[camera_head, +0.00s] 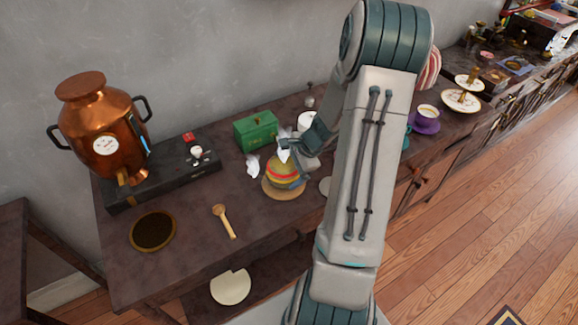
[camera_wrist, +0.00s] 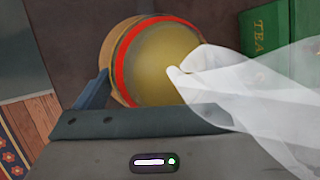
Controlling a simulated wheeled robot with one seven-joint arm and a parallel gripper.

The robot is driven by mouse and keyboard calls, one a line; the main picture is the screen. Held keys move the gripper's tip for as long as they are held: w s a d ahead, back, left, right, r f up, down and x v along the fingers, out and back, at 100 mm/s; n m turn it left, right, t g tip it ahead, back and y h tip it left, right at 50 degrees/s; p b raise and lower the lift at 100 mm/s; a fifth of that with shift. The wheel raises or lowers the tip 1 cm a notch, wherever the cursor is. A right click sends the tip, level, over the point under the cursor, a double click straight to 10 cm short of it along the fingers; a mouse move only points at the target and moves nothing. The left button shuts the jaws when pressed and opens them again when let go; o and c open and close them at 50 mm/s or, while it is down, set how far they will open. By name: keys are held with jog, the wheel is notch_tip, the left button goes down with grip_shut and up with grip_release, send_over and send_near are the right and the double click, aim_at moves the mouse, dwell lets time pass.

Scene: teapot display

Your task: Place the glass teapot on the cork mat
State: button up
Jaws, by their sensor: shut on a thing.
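The glass teapot (camera_head: 281,172) shows as a round yellow body with a red band and whitish, see-through parts on either side. It stands over the round tan cork mat (camera_head: 271,192); the mat's front rim shows below it. I cannot tell whether its base rests fully on the mat. My gripper (camera_head: 299,165) is at the teapot's right side, shut on it. In the wrist view the teapot's yellow top (camera_wrist: 165,65) lies just beyond my gripper, and a see-through whitish part covers the right side. One finger shows at left; the other is hidden there.
A green tea box (camera_head: 256,131) stands close behind the teapot. A copper urn (camera_head: 98,130) stands at the left on a dark base. A wooden scoop (camera_head: 224,221) and a dark round dish with a brown rim (camera_head: 152,232) lie at front left, with bare tabletop around them.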

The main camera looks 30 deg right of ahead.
jog(key=o, duration=1.3)
jog(key=shift+f, duration=0.15)
jog(key=shift+s+d+r, duration=0.1)
jog(key=shift+d+r, duration=0.05)
jog(key=shift+r, duration=0.35)
jog(key=v, duration=1.1)
jog(key=s+a+r+n+h, duration=0.1)
jog(key=s+a+r+n, duration=0.2)
jog(key=a+n, duration=0.3)
jog(key=s+a+r+n+h, duration=0.1)
jog(key=s+a+r+n, duration=0.3)
jog(key=s+a+n, duration=0.2)
jog(key=s+a+r+n+g+h, duration=0.1)
jog(key=s+a+r+n, duration=0.3)
jog(key=a, duration=0.4)
jog(key=shift+s+n+h, duration=0.6)
jog(key=shift+s+n, duration=0.05)
jog(key=shift+n, duration=0.55)
